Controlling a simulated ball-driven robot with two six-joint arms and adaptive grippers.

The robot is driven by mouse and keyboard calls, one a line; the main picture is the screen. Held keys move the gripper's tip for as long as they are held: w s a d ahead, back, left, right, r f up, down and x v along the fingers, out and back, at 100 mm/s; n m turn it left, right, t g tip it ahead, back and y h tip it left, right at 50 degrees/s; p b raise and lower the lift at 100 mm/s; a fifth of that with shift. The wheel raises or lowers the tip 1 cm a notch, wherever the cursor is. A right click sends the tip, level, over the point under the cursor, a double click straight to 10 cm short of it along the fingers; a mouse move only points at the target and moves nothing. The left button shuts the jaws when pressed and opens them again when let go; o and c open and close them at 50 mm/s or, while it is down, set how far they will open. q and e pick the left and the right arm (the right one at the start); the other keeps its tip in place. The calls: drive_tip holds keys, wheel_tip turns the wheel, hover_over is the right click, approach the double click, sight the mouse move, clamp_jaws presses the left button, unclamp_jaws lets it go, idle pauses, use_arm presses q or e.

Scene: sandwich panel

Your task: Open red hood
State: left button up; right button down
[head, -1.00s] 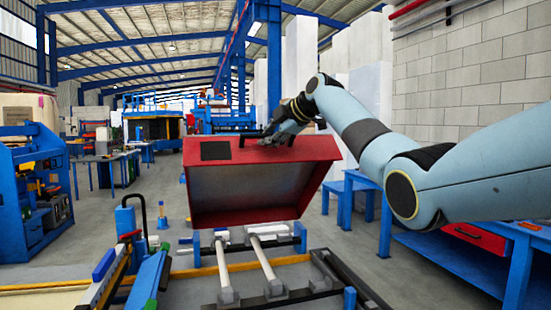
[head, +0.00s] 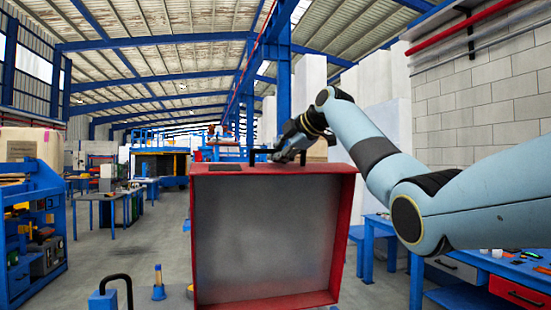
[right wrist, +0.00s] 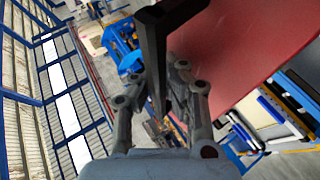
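The red hood (head: 347,235) stands raised in the middle of the head view, its grey inner side facing me and its red rim around it. A black handle (head: 262,151) sits on its top edge; in the right wrist view the dark handle bar (right wrist: 154,55) runs between the fingers, beside the red hood surface (right wrist: 235,50). My right gripper (head: 283,155) is at the handle and looks closed around it, though its fingertips are partly hidden by the bar. My left gripper is not in view.
A blue workbench (head: 470,262) with tools and drawers stands at the right, near my right arm. A blue machine or shelf (head: 33,235) is at the left. A blue part with a black hoop (head: 105,299) is at the lower left.

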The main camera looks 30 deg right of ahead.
drive_tip(key=shift+w+d+r, duration=0.1)
drive_tip(key=shift+w+r, duration=0.05)
drive_tip(key=shift+r, duration=0.4)
drive_tip(key=c, duration=1.3)
unclamp_jaws()
drive_tip(key=shift+s+r, duration=0.1)
drive_tip(key=shift+s, duration=0.3)
drive_tip(key=shift+c, duration=0.2)
drive_tip(key=shift+f, duration=0.2)
drive_tip(key=v, duration=1.2)
drive_tip(key=shift+f, duration=0.1)
